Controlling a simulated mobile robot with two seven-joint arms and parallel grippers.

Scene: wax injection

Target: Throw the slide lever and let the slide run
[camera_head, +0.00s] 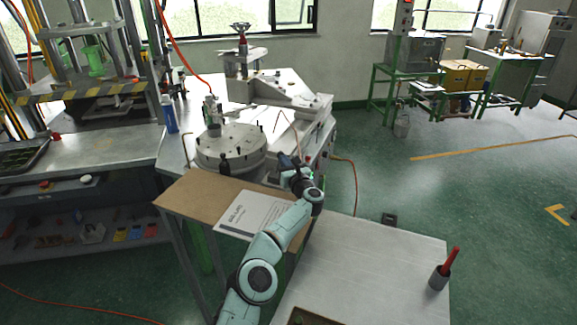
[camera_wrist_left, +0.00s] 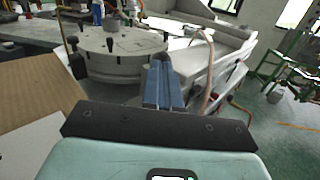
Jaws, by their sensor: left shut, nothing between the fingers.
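My left gripper (camera_head: 284,159) reaches in beside the round grey mold (camera_head: 230,151), at its right edge. In the left wrist view its blue fingers (camera_wrist_left: 162,66) lie together, shut and empty. A thin, curved, tan-coloured rod (camera_wrist_left: 207,75) stands just right of the fingers, apart from them in the picture. It may be the slide lever, but I cannot tell for sure. The wax injection machine (camera_head: 270,88) with its grey arm stands behind the mold. The slide itself cannot be made out clearly. My right gripper is not in view.
A brown board (camera_head: 185,190) with a printed sheet (camera_head: 252,214) lies in front of the mold. A press (camera_head: 95,75) stands at left. An orange cable (camera_head: 354,185) hangs at right.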

